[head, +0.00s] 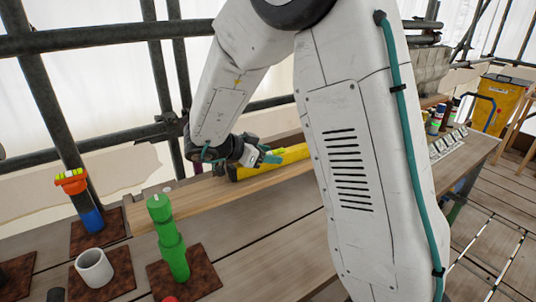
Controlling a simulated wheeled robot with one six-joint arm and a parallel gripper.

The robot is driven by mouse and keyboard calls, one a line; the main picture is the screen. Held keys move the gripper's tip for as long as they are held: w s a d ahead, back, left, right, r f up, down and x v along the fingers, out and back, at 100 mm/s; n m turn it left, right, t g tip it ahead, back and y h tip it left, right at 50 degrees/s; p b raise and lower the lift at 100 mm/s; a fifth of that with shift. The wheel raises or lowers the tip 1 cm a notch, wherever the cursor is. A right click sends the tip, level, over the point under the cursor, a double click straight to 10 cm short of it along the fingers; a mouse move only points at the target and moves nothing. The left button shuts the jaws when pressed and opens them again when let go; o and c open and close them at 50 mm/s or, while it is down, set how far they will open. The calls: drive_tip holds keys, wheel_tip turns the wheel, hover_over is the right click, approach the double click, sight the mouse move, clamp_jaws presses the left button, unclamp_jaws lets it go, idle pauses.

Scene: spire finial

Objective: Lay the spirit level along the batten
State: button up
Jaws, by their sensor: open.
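A yellow spirit level (289,158) with a black end lies on or just above the long pale wooden batten (175,208), roughly in line with it. Its right part is hidden behind my arm. My gripper (271,156), with teal fingers, is open at the near end of the level, close to its top. I cannot tell whether the fingers touch it, or whether the level rests fully on the batten.
A green stacked post (172,240), a white cup (94,268) and a blue-and-orange post (88,212) stand on brown square plates at the left front. Scaffold tubes (100,37) run behind. Paint tins (437,118) stand at the right; a yellow bin (502,100) stands beyond.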

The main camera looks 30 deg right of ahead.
drive_tip(key=v, duration=1.1)
drive_tip(key=shift+a+r, duration=0.25)
drive_tip(key=w+a+r+n+t+y, duration=0.2)
drive_tip(key=w+r+n+t+y, duration=0.45)
drive_tip(key=w+r+t, duration=0.4)
drive_tip(key=s+a+r+n+t+y, duration=0.2)
drive_tip(key=s+a+r+n+y, duration=0.1)
drive_tip(key=s+a+n+y, duration=0.5)
drive_tip(key=s+d+f+n+g, duration=0.1)
drive_tip(key=s+d+f+g, duration=0.2)
drive_tip(key=s, duration=0.7)
drive_tip(key=s+d+f+n+g+h, duration=0.1)
drive_tip(key=s+d+f+g, duration=0.2)
drive_tip(key=s, duration=0.8)
drive_tip(key=s+d+f+n+g, duration=0.2)
drive_tip(key=s+d+f+g, duration=0.1)
drive_tip(key=s, duration=0.7)
drive_tip(key=shift+s+f+g+h, duration=0.2)
drive_tip(key=shift+f+g+h, duration=0.15)
drive_tip(key=shift+f+g, duration=0.65)
